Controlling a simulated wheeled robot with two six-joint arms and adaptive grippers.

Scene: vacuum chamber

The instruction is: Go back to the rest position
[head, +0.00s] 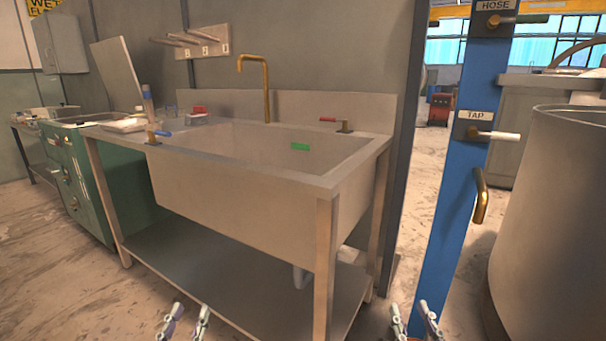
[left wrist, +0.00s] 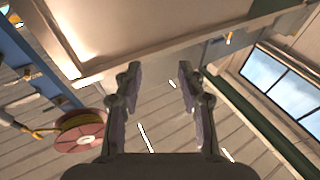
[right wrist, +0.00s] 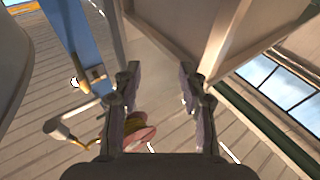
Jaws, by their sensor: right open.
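My left gripper (head: 185,314) shows at the bottom of the head view, left of the middle, in front of the sink's lower shelf. In the left wrist view (left wrist: 160,80) its fingers stand apart with nothing between them. My right gripper (head: 414,313) shows at the bottom right of the head view, in front of the foot of the blue post. In the right wrist view (right wrist: 159,80) its fingers are also apart and empty. Neither gripper visibly touches anything.
The blue post (head: 445,225) carries valves labelled HOSE and TAP. A large metal vessel (head: 555,220) is at right, a green cabinet (head: 90,190) at left.

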